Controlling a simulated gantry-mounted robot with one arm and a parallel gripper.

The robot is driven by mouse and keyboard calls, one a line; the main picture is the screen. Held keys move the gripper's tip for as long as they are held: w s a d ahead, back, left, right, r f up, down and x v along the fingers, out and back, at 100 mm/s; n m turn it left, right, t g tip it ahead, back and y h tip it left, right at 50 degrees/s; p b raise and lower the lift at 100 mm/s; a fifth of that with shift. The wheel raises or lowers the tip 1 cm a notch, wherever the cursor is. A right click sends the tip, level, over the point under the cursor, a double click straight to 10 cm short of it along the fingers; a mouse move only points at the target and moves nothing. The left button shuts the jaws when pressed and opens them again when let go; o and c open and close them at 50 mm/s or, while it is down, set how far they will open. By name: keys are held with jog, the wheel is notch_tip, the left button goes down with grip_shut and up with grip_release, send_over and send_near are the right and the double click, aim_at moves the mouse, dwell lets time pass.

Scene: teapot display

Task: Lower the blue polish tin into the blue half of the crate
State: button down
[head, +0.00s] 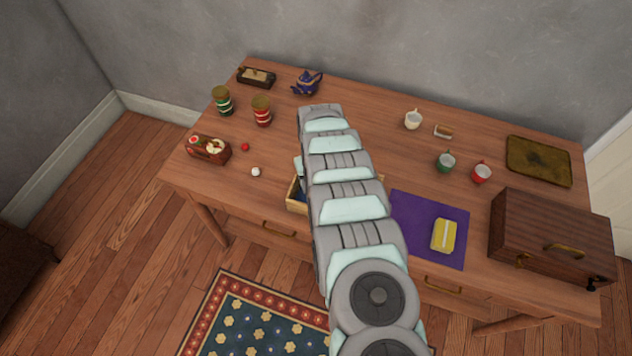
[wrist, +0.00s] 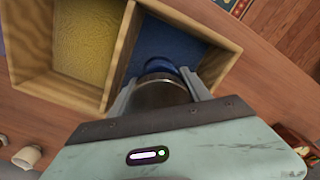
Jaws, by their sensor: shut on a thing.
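The blue polish tin (wrist: 162,92) shows in the wrist view as a dark round side with a blue edge. My gripper (wrist: 158,76) is shut on it, one finger on each side. The tin is over the blue half (wrist: 180,45) of the wooden crate; whether its lower edge is below the rim or touches the floor, I cannot tell. The yellow half (wrist: 82,40) lies left of the divider and looks empty. In the head view my arm hides the gripper, the tin and most of the crate (head: 293,198).
A purple mat (head: 420,215) with a yellow packet (head: 444,236) lies right of my arm. A brown case (head: 553,235) stands at the right. A small white ball (head: 256,172) and a red ball (head: 245,147) lie left of the crate. Jars (head: 262,110) stand behind them.

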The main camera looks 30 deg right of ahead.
jog(key=shift+c, duration=2.1)
grip_release()
jog(key=shift+r, duration=0.1)
notch_tip(320, 180, up, 11)
jog(key=shift+f+p, duration=0.15)
jog(key=shift+p, duration=0.25)
